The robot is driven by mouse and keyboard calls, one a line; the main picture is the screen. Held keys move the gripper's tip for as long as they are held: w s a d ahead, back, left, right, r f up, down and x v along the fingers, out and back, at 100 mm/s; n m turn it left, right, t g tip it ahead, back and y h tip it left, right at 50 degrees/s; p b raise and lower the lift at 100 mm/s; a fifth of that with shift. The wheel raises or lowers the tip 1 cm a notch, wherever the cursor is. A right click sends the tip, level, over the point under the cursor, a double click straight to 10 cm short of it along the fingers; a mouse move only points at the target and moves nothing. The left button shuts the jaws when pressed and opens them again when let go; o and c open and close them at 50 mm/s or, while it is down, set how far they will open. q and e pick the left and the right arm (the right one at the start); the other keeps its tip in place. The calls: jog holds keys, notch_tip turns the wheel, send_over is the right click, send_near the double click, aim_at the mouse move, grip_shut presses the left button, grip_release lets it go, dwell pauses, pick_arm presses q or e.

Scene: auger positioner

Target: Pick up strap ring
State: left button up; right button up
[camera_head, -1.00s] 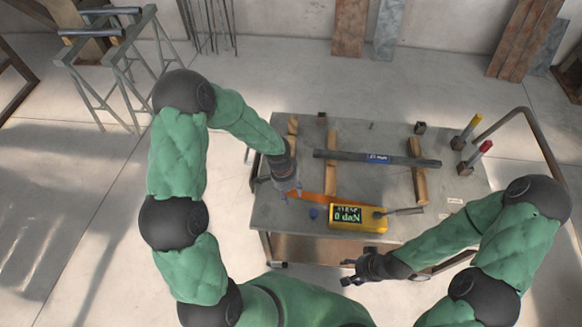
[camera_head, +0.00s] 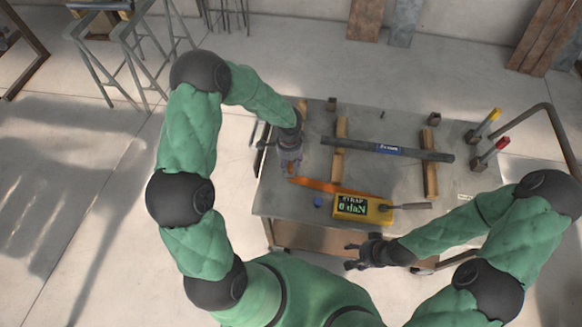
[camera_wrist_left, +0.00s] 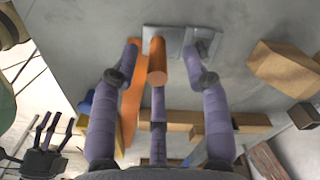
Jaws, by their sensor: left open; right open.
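An orange strap (camera_head: 318,185) runs left from the yellow readout box (camera_head: 362,207) on the cart; it also shows in the left wrist view (camera_wrist_left: 131,105). My left gripper (camera_head: 290,170) is over the strap's left end. In the left wrist view (camera_wrist_left: 162,60) its purple fingers are open, spread either side of an orange cylinder (camera_wrist_left: 157,66) beside a grey plate (camera_wrist_left: 178,42). I cannot tell whether they touch it. No separate ring shape is clear; the hand partly hides the strap end in the head view. My right gripper (camera_head: 355,256) is open and empty by the cart's front edge.
A dark bar (camera_head: 387,148) lies across wooden blocks (camera_head: 430,172) on the grey cart top (camera_head: 400,185). Yellow- and red-handled clamps (camera_head: 487,125) stand at the right. A blue cap (camera_head: 318,201) lies near the strap. A bent rail (camera_head: 560,130) rises at the cart's right.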

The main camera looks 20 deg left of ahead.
aim_at(291, 168)
pick_arm(q)
jog(key=f+b, duration=0.1)
jog(key=f, duration=0.3)
jog(key=shift+d+f, duration=0.1)
jog(key=shift+d, duration=0.1)
grip_shut()
jog(key=shift+r, duration=0.2)
